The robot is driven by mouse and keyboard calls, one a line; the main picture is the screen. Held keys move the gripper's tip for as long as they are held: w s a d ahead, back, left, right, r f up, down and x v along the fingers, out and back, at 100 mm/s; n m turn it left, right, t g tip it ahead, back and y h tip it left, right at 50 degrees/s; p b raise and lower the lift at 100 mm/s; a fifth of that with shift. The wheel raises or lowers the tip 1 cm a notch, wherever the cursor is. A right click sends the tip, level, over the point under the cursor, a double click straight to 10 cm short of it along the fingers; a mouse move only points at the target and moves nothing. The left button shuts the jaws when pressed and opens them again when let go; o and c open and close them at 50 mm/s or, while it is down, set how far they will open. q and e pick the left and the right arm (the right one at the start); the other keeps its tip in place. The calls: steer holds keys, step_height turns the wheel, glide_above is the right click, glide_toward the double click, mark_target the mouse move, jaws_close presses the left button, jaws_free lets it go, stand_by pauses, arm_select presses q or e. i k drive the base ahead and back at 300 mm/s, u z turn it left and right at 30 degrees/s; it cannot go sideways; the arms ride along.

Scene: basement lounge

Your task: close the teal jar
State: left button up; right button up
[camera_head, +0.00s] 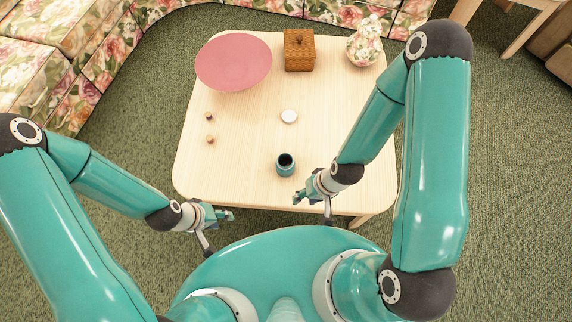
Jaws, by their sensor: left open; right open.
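The teal jar (285,169) stands upright near the front middle of the table, with a dark open mouth and no lid on it. A small round whitish disc (289,116), which looks like a lid, lies flat on the table behind the jar. My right gripper (297,198) is open and empty, just in front and slightly right of the jar, apart from it. My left gripper (231,216) is open and empty at the table's front edge, left of the jar.
The table between disc and jar is clear. Floral sofas (110,50) stand behind and left.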

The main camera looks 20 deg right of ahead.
mark_target(284, 159)
steer(key=u, duration=0.05)
steer(key=k, duration=2.55)
steer(key=u, duration=0.6)
steer(key=i, duration=1)
steer(key=z, duration=0.05)
